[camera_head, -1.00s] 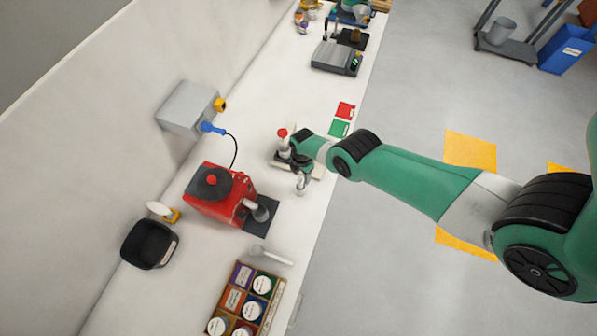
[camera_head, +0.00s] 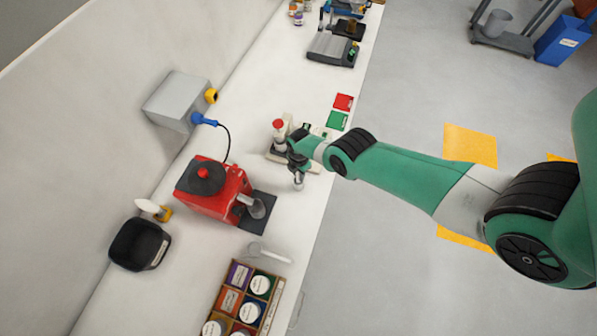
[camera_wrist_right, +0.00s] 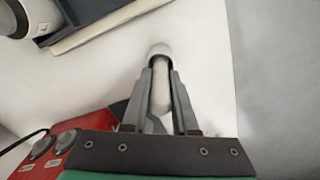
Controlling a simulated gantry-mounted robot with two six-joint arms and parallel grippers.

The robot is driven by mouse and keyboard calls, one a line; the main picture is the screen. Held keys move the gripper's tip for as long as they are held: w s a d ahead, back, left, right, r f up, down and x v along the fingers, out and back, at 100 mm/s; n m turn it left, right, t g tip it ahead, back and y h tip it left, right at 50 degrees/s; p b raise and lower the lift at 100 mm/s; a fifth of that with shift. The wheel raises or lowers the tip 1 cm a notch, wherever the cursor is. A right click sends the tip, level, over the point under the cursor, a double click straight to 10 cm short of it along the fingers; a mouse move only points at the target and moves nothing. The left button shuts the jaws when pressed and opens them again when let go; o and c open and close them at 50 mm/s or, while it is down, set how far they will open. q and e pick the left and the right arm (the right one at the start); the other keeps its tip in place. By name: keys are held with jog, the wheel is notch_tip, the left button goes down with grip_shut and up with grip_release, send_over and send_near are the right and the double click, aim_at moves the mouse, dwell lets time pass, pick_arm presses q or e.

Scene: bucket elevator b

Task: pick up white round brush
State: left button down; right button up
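The white round brush (camera_wrist_right: 160,84) shows in the right wrist view as a pale rounded shaft between my right gripper's two grey fingers (camera_wrist_right: 160,66). The fingers sit close along both sides of it, and its rounded end shows at their tips. In the head view my right gripper (camera_head: 298,180) points down over the white bench, right of the red machine; the brush is small and mostly hidden there. I cannot tell whether the brush touches the bench. My left gripper is not in view.
The red machine (camera_head: 210,190) is close on the left. A stand with a red-topped part (camera_head: 280,145) is just behind the gripper. A white-handled scoop (camera_head: 270,254) and a box of jars (camera_head: 242,298) lie in front. A black bin (camera_head: 140,243) stands farther left.

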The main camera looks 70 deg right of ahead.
grip_shut()
